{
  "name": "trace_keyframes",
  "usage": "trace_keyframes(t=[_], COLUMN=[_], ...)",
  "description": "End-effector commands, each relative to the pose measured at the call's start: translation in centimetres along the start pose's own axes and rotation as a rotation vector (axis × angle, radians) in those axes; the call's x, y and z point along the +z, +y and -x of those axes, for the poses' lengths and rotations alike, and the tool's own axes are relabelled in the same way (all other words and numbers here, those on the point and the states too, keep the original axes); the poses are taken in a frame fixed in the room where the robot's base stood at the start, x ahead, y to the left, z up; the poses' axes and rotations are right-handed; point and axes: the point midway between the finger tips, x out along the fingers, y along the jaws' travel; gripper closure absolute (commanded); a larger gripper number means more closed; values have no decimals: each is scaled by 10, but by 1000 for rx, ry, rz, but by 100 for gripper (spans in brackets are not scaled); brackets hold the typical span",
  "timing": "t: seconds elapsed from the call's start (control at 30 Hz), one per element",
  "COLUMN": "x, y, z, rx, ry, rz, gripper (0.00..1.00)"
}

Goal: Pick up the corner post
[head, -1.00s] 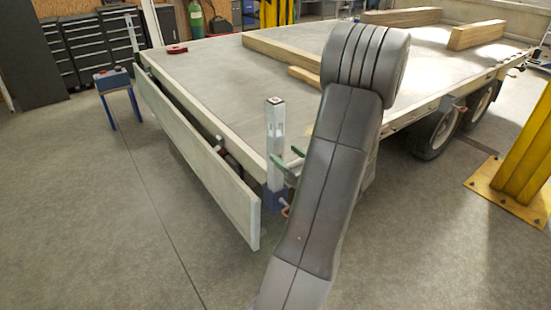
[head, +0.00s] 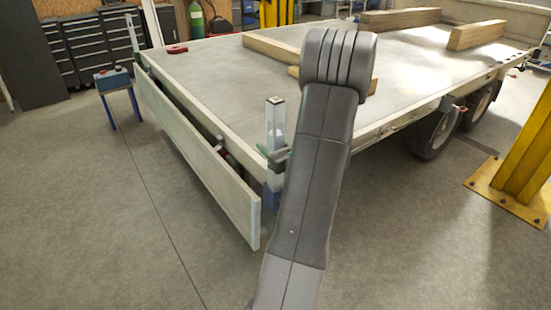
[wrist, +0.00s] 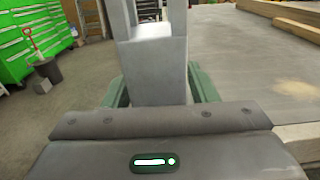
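The corner post (head: 275,125) is a grey upright metal post at the trailer bed's near corner, with its foot in a blue pocket (head: 271,198). In the wrist view the post (wrist: 155,75) fills the middle, with a slot near its top. My gripper (head: 274,155) is at the post, with green fingers on its left and right sides. I see no clear gap beside the post in the wrist view. The inner finger faces and lower post are hidden, so I cannot tell whether the fingers press on it.
The trailer bed (head: 220,80) lies behind the post, with timber beams (head: 400,18) on it. A lowered side board (head: 195,160) hangs to the left. A yellow lift column (head: 530,145) stands at right. The floor in front is clear.

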Motion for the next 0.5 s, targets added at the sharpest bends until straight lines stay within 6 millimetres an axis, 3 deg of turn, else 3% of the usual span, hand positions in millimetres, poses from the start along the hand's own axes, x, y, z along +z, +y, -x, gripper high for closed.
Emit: trace_keyframes(t=[0.03,0.2,0.27,0.5], x=[0,0,0,2], y=[0,0,0,0], z=[0,0,0,0], rx=[0,0,0,0], ry=[0,0,0,-2], rz=[0,0,0,1], gripper=[58,91,100,100])
